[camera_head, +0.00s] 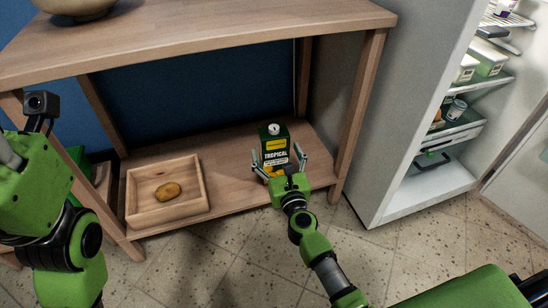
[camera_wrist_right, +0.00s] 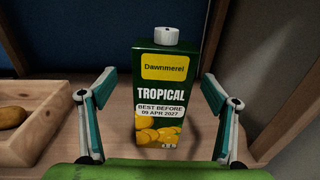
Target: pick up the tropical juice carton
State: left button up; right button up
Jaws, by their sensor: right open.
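The tropical juice carton (camera_head: 275,146) is dark green with a white cap and stands upright on the lower shelf. It fills the middle of the right wrist view (camera_wrist_right: 162,75), its "TROPICAL" label facing my gripper. My right gripper (camera_head: 279,164) is open in front of the carton, with one finger to each side of it. In the right wrist view the open fingers (camera_wrist_right: 158,95) frame the carton, with gaps on both sides. My left arm shows at the left of the head view, but its gripper fingers do not.
A wooden tray (camera_head: 138,193) holding a yellow-brown potato-like item (camera_head: 168,191) stands left of the carton on the lower shelf (camera_head: 228,172). A shelf post (camera_head: 357,115) rises to the right. An open fridge (camera_head: 432,190) stands farther right.

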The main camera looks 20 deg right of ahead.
jog(key=w, duration=0.4)
jog(key=shift+w+d+b, duration=0.35)
jog(key=shift+d+b, duration=0.05)
jog(key=c, duration=1.8)
jog(key=shift+r, duration=0.2)
jog(key=c, duration=0.4)
jog(key=shift+r, duration=0.1)
